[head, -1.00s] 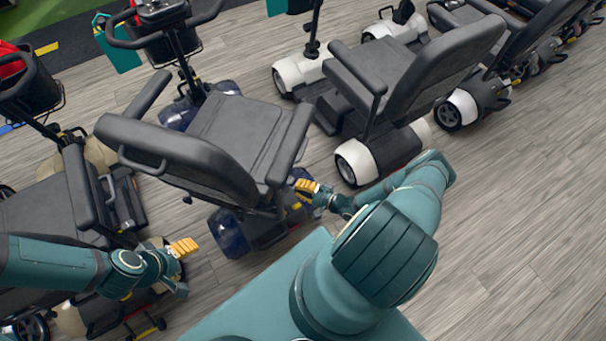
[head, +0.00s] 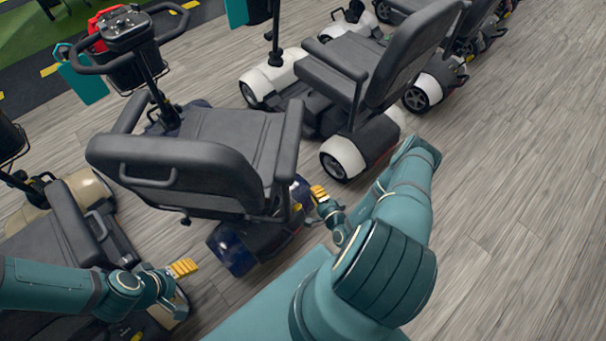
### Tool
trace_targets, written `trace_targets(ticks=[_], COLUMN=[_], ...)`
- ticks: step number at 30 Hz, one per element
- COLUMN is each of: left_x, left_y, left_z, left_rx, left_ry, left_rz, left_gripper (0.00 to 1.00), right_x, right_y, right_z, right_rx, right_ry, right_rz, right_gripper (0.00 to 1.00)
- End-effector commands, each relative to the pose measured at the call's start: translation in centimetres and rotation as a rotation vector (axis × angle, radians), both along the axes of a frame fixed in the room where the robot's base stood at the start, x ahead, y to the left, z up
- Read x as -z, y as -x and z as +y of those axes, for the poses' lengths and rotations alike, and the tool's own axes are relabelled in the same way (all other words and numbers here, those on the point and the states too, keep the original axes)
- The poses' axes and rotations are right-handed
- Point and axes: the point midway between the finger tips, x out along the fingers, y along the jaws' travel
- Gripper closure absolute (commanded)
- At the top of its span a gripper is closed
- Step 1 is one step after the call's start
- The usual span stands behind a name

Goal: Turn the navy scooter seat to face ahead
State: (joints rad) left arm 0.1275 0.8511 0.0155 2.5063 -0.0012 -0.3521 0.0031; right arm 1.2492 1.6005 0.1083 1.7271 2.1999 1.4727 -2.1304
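The navy scooter (head: 232,253) stands in front of me, its dark blue body showing under its seat. Its grey-black seat (head: 178,172) has the backrest toward me, with a handle loop on the back and an armrest on each side. Its handlebars (head: 128,30) rise beyond the seat at the upper left. My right gripper (head: 320,194) is beside the seat's right rear, near the blue body; contact cannot be told. My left gripper (head: 186,277) is below and in front of the backrest, apart from it. The finger gaps of both grippers are too small to judge.
A white scooter (head: 345,160) stands close on the right, with more scooters behind it. A beige scooter (head: 75,210) stands close on the left. Grey wood floor (head: 510,200) is free at the right. Teal tags (head: 82,75) hang near the handlebars.

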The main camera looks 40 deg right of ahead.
Motion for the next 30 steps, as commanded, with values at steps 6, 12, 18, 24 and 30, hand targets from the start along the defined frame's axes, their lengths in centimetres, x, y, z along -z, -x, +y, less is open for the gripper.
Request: trace_targets(ticks=[6,12,18,24,30], left_x=[0.8,2.0,3.2,3.9,4.1], left_y=[-0.1,-0.4,-0.6,-0.8,-0.8], left_z=[0.0,0.0,0.1,0.1,0.1], left_rx=[0.000,-0.001,-0.003,-0.004,-0.004], left_ry=[0.000,-0.001,-0.003,-0.004,-0.004], left_rz=[-0.003,-0.009,-0.015,-0.018,-0.019], left_gripper=[0.31,0.31,0.31,0.31,0.31], right_x=[0.6,1.5,2.2,1.8,1.5], right_y=[-2.5,-6.2,-9.9,-12.3,-13.3], right_z=[-0.6,-1.4,-2.2,-2.8,-3.0], right_rx=[0.001,0.000,0.000,0.000,0.000], right_ry=[0.003,0.003,0.002,0.000,0.000], right_rz=[-0.002,-0.004,-0.004,-0.002,-0.002], right_gripper=[1.00,1.00,1.00,1.00,1.00])
